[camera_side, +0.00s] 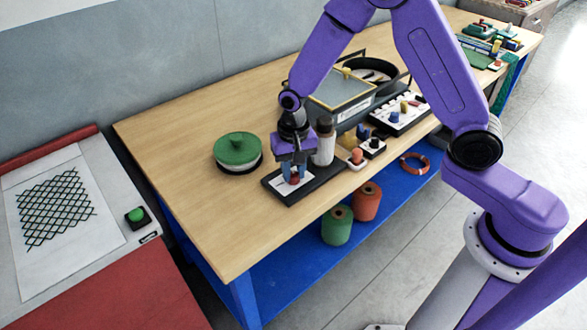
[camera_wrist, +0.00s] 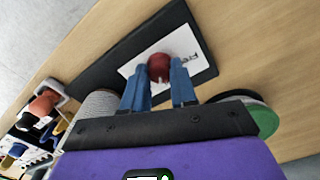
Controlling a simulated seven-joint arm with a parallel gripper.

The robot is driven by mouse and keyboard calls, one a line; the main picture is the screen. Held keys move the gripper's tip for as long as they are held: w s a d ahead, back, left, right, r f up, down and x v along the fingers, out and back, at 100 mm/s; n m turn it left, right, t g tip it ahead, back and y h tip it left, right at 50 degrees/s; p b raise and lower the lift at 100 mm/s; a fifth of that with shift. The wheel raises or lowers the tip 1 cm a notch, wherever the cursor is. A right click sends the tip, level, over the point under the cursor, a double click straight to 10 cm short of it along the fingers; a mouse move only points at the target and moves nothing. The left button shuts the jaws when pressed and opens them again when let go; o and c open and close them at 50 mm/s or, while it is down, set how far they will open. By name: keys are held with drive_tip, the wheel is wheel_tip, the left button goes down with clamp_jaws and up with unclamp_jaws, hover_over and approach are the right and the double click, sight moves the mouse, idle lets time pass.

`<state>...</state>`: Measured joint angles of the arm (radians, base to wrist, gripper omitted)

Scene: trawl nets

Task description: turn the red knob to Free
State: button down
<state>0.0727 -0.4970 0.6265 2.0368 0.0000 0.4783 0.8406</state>
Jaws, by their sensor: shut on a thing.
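The red knob (camera_wrist: 158,67) sits on a white label plate (camera_wrist: 185,48) on a black base (camera_wrist: 97,75). Part of a printed word shows on the plate to the right of the knob in the wrist view; I cannot read it surely. In the side view the knob (camera_side: 294,180) is low between the fingers, mostly hidden. My gripper (camera_wrist: 158,88) points down over the base, its two blue fingers on either side of the knob and shut on it. In the side view my gripper (camera_side: 295,172) is at the table's front edge. I cannot tell which setting the knob points to.
A green-lidded round pot (camera_side: 237,149) stands left of the gripper. A pale cylinder with a dark top (camera_side: 324,143) stands close on the right. Small knobs and switches (camera_side: 398,112) and a glass-topped box (camera_side: 343,92) lie beyond. The table's left part is clear.

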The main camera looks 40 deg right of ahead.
sight(294, 173)
drive_tip(key=n, duration=0.4)
drive_tip(key=shift+n, duration=0.3)
drive_tip(key=n, duration=0.4)
drive_tip(key=shift+n, duration=0.3)
drive_tip(key=n, duration=0.4)
drive_tip(key=shift+n, duration=2.5)
drive_tip(key=c, duration=0.9)
unclamp_jaws()
drive_tip(key=shift+r, duration=0.15)
wheel_tip(294, 173, up, 17)
drive_tip(key=shift+r, duration=0.1)
